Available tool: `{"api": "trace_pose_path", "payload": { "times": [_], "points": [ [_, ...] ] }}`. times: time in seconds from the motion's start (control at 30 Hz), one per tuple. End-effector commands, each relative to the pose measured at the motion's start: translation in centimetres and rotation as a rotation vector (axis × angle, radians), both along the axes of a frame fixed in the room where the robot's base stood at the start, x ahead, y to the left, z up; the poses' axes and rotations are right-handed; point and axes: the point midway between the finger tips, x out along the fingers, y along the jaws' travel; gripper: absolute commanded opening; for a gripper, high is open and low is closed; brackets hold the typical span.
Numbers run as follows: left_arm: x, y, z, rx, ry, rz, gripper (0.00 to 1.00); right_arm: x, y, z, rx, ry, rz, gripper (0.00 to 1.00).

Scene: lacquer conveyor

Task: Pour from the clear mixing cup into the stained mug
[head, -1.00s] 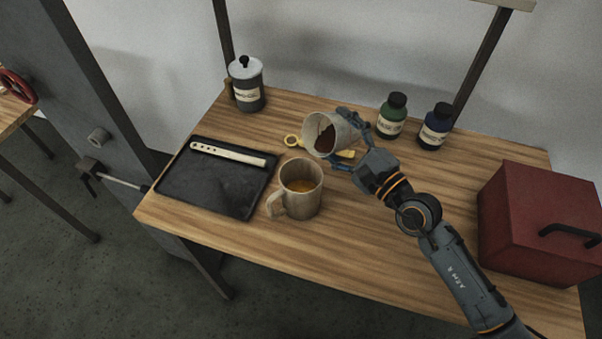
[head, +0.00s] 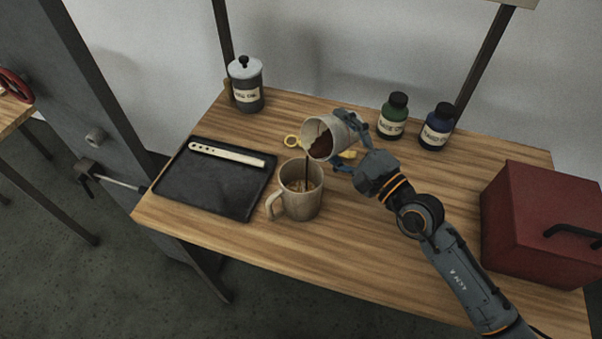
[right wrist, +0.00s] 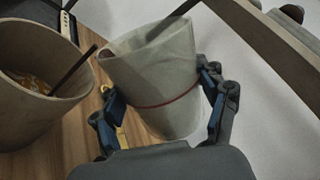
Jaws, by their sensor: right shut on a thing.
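The clear mixing cup (head: 337,130) is tilted to the left, with dark brown liquid inside it. My right gripper (head: 352,139) is shut on its sides, which also shows in the right wrist view (right wrist: 164,104). A thin dark stream runs from the cup's lip down into the stained mug (head: 299,198). The mug stands upright on the table with its handle toward the lower left. It also shows at the left of the right wrist view (right wrist: 28,112), with swirled liquid inside. My left gripper is not in view.
A black tray (head: 205,190) with a pale strip (head: 226,154) lies left of the mug. A red box (head: 535,225) is at the right.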

Motion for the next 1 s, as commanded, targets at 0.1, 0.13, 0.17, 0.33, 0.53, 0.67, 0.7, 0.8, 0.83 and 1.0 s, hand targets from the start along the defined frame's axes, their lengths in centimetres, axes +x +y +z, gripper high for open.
{"api": "trace_pose_path", "payload": {
  "times": [0.1,0.13,0.17,0.33,0.53,0.67,0.7,0.8,0.83,1.0],
  "points": [
    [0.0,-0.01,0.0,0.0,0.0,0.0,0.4,-0.05,0.05,0.12,-0.009,-0.01,0.0,0.38],
    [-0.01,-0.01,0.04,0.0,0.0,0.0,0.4,-0.08,0.09,0.16,-0.011,-0.012,0.001,0.38],
    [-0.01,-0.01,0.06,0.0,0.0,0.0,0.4,-0.1,0.12,0.19,-0.014,-0.014,0.001,0.38],
    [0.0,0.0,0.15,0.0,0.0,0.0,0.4,-0.25,0.28,0.25,-0.027,-0.026,0.001,0.38],
    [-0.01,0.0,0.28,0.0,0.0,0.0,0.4,-0.41,0.48,0.38,-0.045,-0.041,0.0,0.38],
    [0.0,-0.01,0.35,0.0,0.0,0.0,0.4,-0.51,0.59,0.45,-0.054,-0.049,0.001,0.38],
    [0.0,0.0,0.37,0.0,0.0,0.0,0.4,-0.54,0.63,0.47,-0.057,-0.051,0.001,0.38],
    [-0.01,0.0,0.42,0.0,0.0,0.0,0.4,-0.6,0.7,0.53,-0.064,-0.058,0.001,0.38],
    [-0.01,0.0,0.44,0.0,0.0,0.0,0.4,-0.62,0.72,0.54,-0.066,-0.059,0.001,0.38],
    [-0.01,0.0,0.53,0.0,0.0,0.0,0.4,-0.72,0.83,0.62,-0.077,-0.069,0.0,0.38]
  ]
}}
